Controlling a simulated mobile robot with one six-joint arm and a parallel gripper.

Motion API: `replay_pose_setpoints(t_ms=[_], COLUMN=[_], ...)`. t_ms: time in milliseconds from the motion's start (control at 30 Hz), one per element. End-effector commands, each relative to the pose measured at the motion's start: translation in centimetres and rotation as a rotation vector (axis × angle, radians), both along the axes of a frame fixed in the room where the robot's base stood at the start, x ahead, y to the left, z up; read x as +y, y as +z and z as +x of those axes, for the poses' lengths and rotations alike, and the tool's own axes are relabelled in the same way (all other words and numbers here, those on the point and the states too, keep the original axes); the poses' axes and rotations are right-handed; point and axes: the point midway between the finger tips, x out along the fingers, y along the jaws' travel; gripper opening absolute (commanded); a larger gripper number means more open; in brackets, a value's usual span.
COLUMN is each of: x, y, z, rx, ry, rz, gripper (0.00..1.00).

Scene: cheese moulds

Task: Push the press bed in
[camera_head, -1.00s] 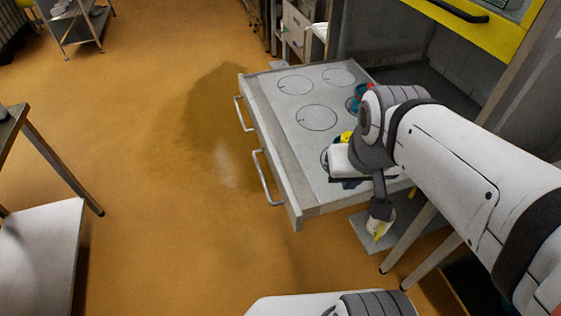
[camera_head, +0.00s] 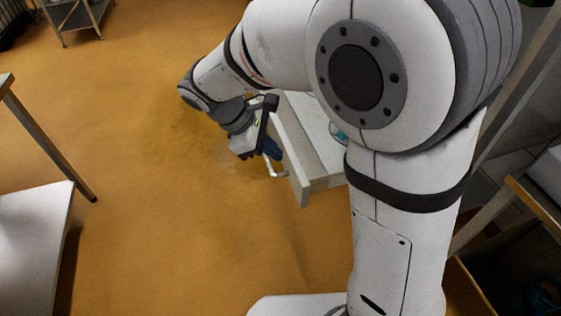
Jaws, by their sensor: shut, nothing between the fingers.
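The press bed (camera_head: 306,165) is a pale grey, drawer-like bed. Whether the fingers touch the bed or the handle I cannot tell.
A table leg (camera_head: 60,150) and a white surface (camera_head: 35,235) stand at the left. A metal rack (camera_head: 75,18) is at the far upper left. The orange floor (camera_head: 150,200) in front of the bed is clear. A wooden-edged bench (camera_head: 535,210) is at the right.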

Motion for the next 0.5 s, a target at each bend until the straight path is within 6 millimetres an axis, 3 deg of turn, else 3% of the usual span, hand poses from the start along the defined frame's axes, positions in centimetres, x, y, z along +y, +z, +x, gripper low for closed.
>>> replay_pose_setpoints(t_ms=[33, 233, 367, 500], x=[2.2, 7.5, 8.8, 8.3], y=[-3.0, -7.1, -8.0, -8.8], z=[0.4, 1.2, 1.3, 1.5], rx=[0.035, 0.111, 0.129, 0.133], ry=[0.092, 0.325, 0.384, 0.393], rz=[-0.060, -0.231, -0.277, -0.288], gripper=[0.00, 0.00, 0.00, 0.00])
